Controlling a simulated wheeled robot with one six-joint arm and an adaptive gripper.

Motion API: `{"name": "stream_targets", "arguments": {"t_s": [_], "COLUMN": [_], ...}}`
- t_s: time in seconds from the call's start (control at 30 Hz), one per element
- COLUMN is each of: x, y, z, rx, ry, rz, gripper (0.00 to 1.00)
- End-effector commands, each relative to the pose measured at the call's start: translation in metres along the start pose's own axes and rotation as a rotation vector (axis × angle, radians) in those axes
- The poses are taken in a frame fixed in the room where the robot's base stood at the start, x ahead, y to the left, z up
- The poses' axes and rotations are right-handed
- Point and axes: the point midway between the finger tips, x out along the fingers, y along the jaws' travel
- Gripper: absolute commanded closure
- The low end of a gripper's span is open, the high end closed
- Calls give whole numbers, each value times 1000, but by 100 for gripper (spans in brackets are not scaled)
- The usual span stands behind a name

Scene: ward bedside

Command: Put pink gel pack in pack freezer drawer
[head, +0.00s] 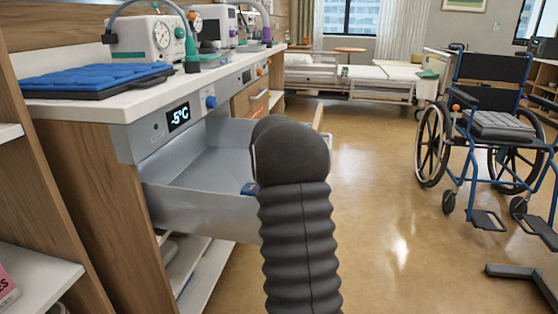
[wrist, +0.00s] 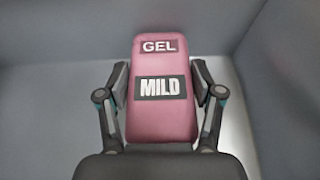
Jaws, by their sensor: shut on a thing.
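The pink gel pack (wrist: 161,65), labelled GEL and MILD, shows in the wrist view between the two fingers of my gripper (wrist: 160,95). The gripper is shut on its sides. Grey drawer walls and floor surround the pack in that view; whether it touches the floor I cannot tell. In the head view the pack freezer drawer (head: 190,205) is pulled open below a display reading -5°C (head: 178,116). My dark arm covers the drawer's right part and hides the gripper and the pack there.
A blue quilted pad on a dark tray (head: 95,80) lies on the white counter (head: 115,108) above the drawer. Dial devices (head: 150,38) stand behind it. A wheelchair (head: 490,130) stands at the right and a bed (head: 350,75) at the back. The floor (head: 385,190) between is clear.

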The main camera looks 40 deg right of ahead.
Motion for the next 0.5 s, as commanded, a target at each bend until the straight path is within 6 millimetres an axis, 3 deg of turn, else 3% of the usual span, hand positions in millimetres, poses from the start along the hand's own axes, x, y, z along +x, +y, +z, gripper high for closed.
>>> {"name": "stream_targets", "arguments": {"t_s": [0.03, 0.17, 0.5], "x": [6, 11, 12], "y": [0, 0, 0], "z": [-13, -27, -28], "rx": [-2, -2, -1], "ry": [2, 2, 0], "rz": [-1, -1, 0], "gripper": [77, 77, 77]}}
